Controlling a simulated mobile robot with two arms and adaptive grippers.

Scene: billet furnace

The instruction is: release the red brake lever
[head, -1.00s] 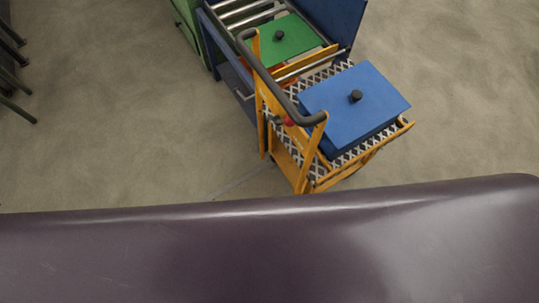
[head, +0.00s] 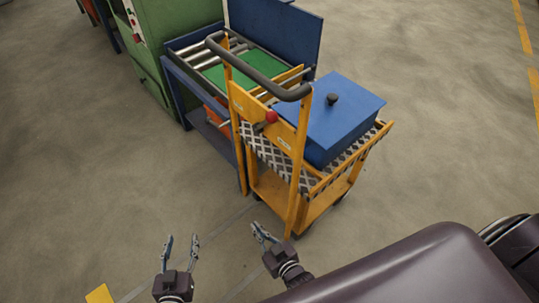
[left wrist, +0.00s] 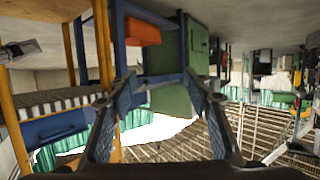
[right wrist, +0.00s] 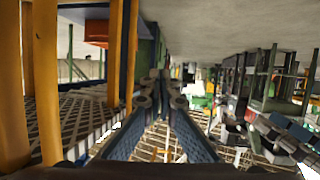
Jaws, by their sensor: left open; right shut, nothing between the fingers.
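The red brake lever knob (head: 271,116) sits on the upright handle frame of the orange cart (head: 297,205), just below the black push bar. My left gripper (head: 181,240) is open and empty over the floor, to the lower left of the cart. It also shows open in the left wrist view (left wrist: 160,80). My right gripper (head: 259,229) is shut and empty, in front of the cart's lower frame and below the knob in the picture. Its closed fingers show in the right wrist view (right wrist: 163,85). Neither gripper appears to touch the lever.
A blue box (head: 340,105) with a black knob sits on the cart's bed. Behind the cart stand a blue-framed roller table (head: 177,76) with a green plate (head: 243,76) and a green machine (head: 178,35).

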